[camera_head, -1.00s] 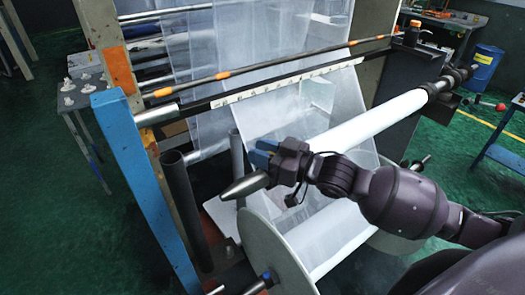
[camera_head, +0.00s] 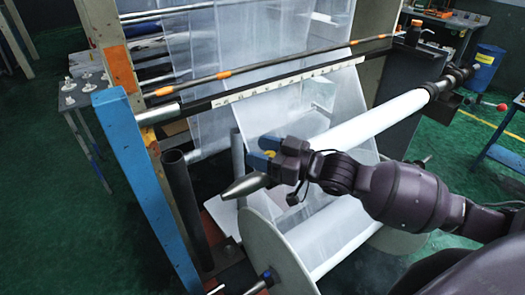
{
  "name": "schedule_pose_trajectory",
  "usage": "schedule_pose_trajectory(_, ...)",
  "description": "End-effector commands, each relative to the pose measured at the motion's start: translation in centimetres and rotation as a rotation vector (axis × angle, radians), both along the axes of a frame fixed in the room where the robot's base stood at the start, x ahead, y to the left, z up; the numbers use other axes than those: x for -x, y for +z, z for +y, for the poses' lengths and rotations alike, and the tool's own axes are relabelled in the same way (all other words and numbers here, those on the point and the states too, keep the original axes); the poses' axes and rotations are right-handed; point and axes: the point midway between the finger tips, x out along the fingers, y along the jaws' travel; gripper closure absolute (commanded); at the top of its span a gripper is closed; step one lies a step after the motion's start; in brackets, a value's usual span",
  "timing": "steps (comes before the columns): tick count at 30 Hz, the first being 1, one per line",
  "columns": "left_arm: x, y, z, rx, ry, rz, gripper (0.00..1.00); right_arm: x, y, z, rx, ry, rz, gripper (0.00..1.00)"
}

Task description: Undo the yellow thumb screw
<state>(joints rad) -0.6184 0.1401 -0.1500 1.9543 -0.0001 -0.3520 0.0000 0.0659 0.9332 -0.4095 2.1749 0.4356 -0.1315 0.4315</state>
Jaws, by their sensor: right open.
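My right gripper (camera_head: 260,151) reaches in from the right, its blue fingers apart beside the pointed metal shaft end (camera_head: 242,187) of the roll. A small yellow piece, apparently the yellow thumb screw (camera_head: 270,154), shows between the fingers. The fingers and wrist hide most of it, so I cannot tell whether they touch it. My left gripper is not in view.
A white film roll (camera_head: 375,120) on a shaft runs behind my right arm. A large reel with a pale flange (camera_head: 262,250) stands below. A blue frame post (camera_head: 140,180) and a dark upright tube (camera_head: 180,200) stand to the left.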

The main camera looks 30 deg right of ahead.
Motion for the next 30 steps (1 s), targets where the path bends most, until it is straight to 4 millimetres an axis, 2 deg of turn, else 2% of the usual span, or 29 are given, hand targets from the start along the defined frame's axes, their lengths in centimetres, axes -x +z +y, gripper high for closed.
schedule_pose_trajectory(8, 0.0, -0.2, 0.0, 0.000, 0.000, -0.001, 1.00, 0.7, -0.1, -0.5, 0.001, 0.000, 0.001, 0.48)
schedule_pose_trajectory(24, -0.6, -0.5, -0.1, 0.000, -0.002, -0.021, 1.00, 6.5, -0.1, -5.2, 0.003, 0.000, 0.002, 0.48)
schedule_pose_trajectory(30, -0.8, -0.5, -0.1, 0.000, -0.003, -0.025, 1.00, 7.8, -0.1, -6.3, 0.000, -0.001, 0.002, 0.48)
